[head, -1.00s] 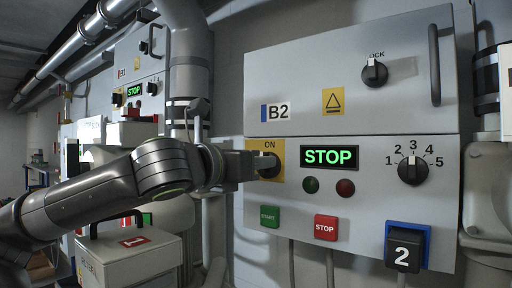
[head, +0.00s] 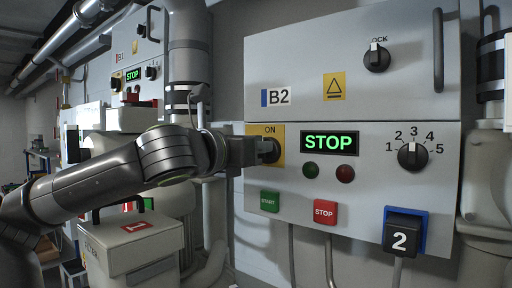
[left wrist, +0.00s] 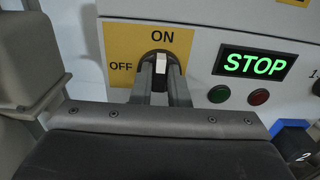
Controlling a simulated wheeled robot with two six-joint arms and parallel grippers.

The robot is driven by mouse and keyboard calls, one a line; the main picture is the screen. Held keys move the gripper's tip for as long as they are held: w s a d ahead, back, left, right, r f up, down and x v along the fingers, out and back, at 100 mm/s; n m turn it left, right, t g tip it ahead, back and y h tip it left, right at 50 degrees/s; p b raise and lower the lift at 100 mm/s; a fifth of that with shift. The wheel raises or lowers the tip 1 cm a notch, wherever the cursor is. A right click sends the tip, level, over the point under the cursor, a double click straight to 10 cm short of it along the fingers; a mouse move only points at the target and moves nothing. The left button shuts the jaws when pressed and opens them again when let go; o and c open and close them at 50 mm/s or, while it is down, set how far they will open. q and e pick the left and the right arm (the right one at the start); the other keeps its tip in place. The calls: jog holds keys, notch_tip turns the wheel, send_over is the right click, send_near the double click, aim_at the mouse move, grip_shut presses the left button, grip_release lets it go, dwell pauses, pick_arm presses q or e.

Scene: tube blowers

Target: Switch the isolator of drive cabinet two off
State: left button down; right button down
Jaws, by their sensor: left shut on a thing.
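Drive cabinet B2 (head: 400,185) carries a yellow isolator plate, labelled ON at the top and OFF at the left, with a black rotary isolator knob (head: 270,151). In the left wrist view the knob (left wrist: 160,64) has its white mark upright, pointing at ON. My left gripper (head: 262,151) reaches it from the left. In the left wrist view its two fingers (left wrist: 161,84) lie on either side of the knob handle, shut on it. The fingers hide the knob's lower part. The display (head: 329,143) on the cabinet reads STOP in green. My right gripper is not in view.
Cabinet B1 (head: 138,68) and thick pipes stand behind my left arm.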

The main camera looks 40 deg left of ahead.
pick_arm(q)
jog(key=n+b, duration=0.1)
jog(key=n, duration=1.1)
jog(key=a+n+b, duration=0.1)
jog(key=n, duration=0.4)
jog(key=shift+f+n+b, duration=0.35)
jog(key=shift+f+n, duration=0.05)
dwell(0.6)
jog(key=c, duration=1.4)
grip_release()
jog(key=shift+s, duration=0.1)
jog(key=shift+f, duration=0.1)
